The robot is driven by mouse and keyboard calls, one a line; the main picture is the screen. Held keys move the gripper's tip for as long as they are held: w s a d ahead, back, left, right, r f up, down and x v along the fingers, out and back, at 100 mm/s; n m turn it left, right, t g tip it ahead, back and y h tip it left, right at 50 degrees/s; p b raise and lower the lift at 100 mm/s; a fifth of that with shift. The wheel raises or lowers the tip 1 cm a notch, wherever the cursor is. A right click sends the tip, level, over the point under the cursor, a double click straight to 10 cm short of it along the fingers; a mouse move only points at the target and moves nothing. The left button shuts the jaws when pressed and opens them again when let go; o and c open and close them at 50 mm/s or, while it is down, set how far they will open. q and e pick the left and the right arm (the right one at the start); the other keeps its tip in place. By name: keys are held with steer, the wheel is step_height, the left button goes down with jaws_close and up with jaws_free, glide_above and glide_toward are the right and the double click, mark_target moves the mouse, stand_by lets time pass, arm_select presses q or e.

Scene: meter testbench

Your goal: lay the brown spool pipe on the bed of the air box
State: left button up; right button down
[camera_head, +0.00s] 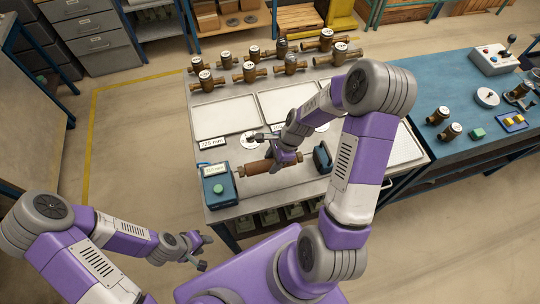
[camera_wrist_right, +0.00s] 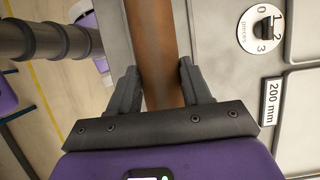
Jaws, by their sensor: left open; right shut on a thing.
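The brown spool pipe (camera_head: 257,168) lies roughly level between the teal end box (camera_head: 218,187) and the dark blue end block (camera_head: 322,158) of the air box. My right gripper (camera_head: 284,158) is shut on the pipe from above. In the right wrist view the brown pipe (camera_wrist_right: 152,45) runs between the two dark fingers of this gripper (camera_wrist_right: 160,85). I cannot tell whether the pipe touches the bed, which is mostly hidden under it and the arm. My left gripper (camera_head: 203,253) is open and empty, in front of the table's left corner.
Trays (camera_head: 224,117) and round dials (camera_head: 249,141) lie behind the air box. A dial (camera_wrist_right: 262,30) and a 200 mm label (camera_wrist_right: 270,102) show beside the pipe. Several brass meters (camera_head: 250,72) stand at the back. A blue bench (camera_head: 460,155) stands at the right.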

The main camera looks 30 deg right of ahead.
steer(key=shift+w+f+b, duration=0.15)
steer(key=shift+f+b, duration=1.6)
steer(key=shift+f, duration=0.5)
steer(key=shift+f, duration=0.1)
steer(key=shift+f+b, duration=0.5)
steer(key=shift+f, duration=0.1)
steer(key=shift+f+b, duration=0.35)
steer(key=shift+f, duration=0.05)
steer(key=shift+f, duration=0.35)
steer(key=shift+f+b, duration=0.15)
steer(key=shift+b, duration=0.2)
